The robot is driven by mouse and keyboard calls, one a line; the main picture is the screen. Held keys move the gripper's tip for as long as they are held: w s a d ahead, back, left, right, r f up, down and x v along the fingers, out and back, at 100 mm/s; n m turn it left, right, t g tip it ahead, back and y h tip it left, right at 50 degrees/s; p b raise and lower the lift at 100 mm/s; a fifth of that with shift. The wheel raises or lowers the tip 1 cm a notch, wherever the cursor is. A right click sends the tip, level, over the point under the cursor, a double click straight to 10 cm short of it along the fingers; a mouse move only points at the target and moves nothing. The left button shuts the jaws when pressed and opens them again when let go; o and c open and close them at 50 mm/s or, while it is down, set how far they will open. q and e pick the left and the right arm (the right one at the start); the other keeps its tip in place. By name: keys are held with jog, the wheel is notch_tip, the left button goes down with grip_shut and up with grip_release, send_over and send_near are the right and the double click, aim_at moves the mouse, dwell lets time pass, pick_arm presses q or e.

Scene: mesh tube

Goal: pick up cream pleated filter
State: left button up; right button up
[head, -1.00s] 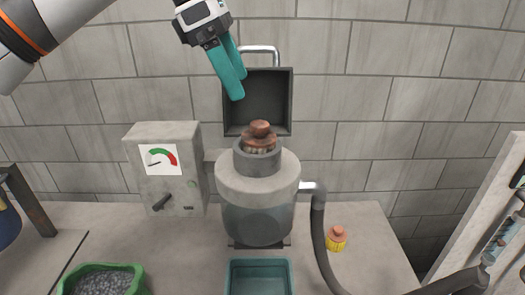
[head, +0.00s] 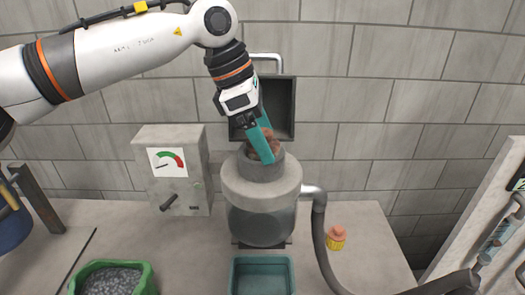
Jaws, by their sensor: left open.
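The cream pleated filter (head: 275,147) sits in the round neck on top of the grey canister (head: 261,188). Its brown knobbed cap shows behind my fingers; its pleats are mostly hidden by them now. My left gripper (head: 270,152) reaches down from the upper left, with its teal fingers open at the cap. One finger is in front of the cap and the other is partly hidden behind it. I cannot tell whether they touch it. My right gripper is not in view.
A dark open lid (head: 284,105) stands behind the neck. A gauge box (head: 175,170) is at left. A black hose (head: 319,235) runs down at right, beside a small yellow part with a brown cap (head: 336,239). A teal tray (head: 262,290) and green gravel tub (head: 150,280) are in front.

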pick_arm(q)
jog(key=c, duration=1.1)
jog(key=shift+r, duration=0.1)
